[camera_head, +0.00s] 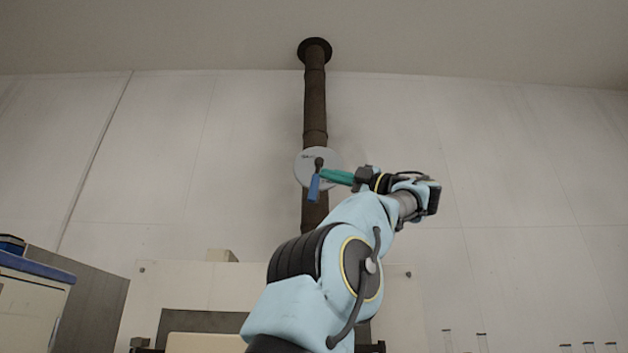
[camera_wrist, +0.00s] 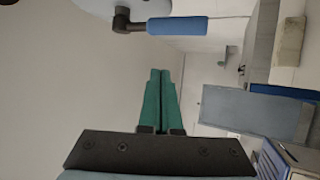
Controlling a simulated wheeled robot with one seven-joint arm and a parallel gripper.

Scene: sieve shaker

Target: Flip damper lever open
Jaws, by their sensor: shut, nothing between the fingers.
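The damper lever has a blue grip (camera_head: 314,187) and a dark pivot at its upper end. It hangs down, slightly tilted, in front of a round pale plate (camera_head: 304,167) on the dark vertical pipe (camera_head: 315,110). My gripper (camera_head: 324,175) has green fingers that are shut and empty, reaching in from the right beside the lever. In the wrist view the blue grip (camera_wrist: 177,26) lies across the top, beyond the tips of the shut fingers (camera_wrist: 160,72). A gap shows there between tips and grip. Whether they touch in the head view I cannot tell.
The pipe runs up to a dark collar (camera_head: 314,51) at the ceiling. A blue-topped cabinet (camera_head: 32,290) stands at the lower left. The wall around the plate is clear.

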